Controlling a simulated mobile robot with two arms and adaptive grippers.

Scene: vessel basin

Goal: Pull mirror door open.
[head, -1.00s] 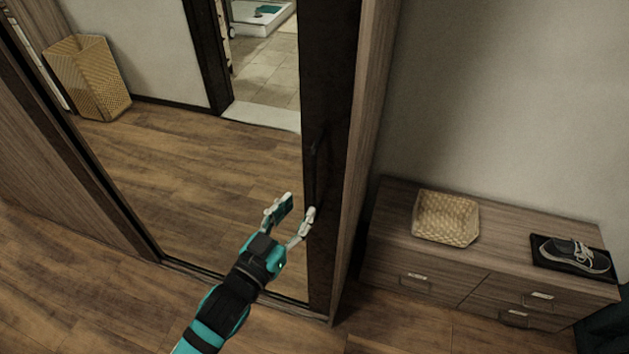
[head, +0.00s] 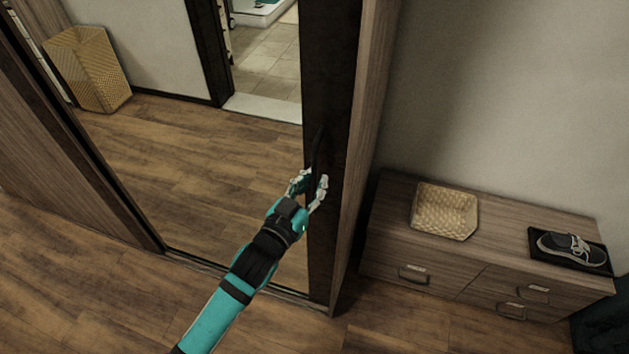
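The mirror door (head: 190,170) is a tall mirror panel with a dark frame, set in a wooden wardrobe; it reflects floor, a wall and a doorway. A dark upright handle (head: 318,152) sits on its right frame strip. My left gripper (head: 312,186) is at the lower part of the handle, with its fingers on either side of it. The fingers look close to the handle, but whether they are clamped on it cannot be told. My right gripper is not in view.
A low wooden drawer unit (head: 400,252) stands right of the wardrobe. The wardrobe's side panel (head: 368,130) stands between. Wooden floor (head: 90,290) in front is clear.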

